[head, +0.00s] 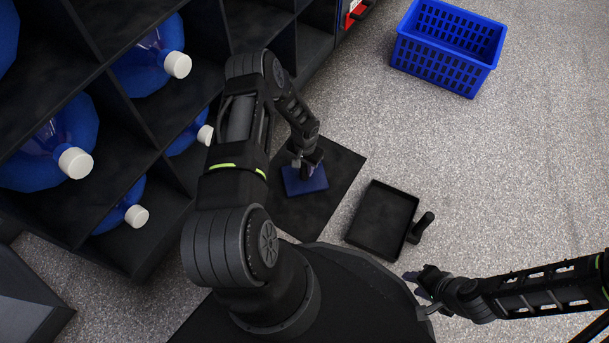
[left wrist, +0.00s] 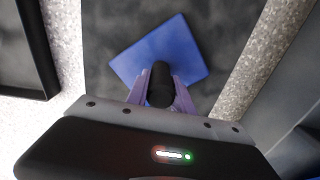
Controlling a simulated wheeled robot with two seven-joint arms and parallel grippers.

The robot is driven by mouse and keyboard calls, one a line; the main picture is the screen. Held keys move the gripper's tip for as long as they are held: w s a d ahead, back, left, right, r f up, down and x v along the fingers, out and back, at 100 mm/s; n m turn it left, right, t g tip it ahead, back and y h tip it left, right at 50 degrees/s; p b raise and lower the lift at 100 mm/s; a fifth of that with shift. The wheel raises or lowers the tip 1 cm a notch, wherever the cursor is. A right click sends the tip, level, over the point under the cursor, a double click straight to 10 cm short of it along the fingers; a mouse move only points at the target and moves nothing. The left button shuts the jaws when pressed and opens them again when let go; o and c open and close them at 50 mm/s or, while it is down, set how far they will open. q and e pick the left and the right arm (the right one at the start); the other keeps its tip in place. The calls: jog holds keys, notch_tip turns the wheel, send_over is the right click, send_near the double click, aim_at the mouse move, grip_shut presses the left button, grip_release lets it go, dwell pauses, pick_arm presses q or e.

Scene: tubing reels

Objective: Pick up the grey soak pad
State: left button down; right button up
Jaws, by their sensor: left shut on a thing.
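A flat blue square pad (head: 305,181) with a black knob lies on, or just above, a dark grey square sheet (head: 318,212) on the floor. My left gripper (head: 305,168) points down over the pad. In the left wrist view its purple fingers (left wrist: 160,88) are shut on the black knob (left wrist: 160,78), with the blue pad (left wrist: 190,50) spread out beyond it. I cannot tell whether the pad touches the sheet. The pad I hold looks blue, not grey. My right gripper (head: 420,292) is low at the right, away from the pad; its finger opening is unclear.
A black tray (head: 352,236) with a handle (head: 421,227) lies right of the sheet. A blue crate (head: 440,70) stands at the back right. A black shelf (head: 150,245) with large blue bottles (head: 60,140) is close on the left. The speckled floor at the right is mostly free.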

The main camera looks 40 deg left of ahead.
pick_arm(q)
notch_tip(320, 180, up, 10)
jog(key=p, duration=0.4)
dwell(0.6)
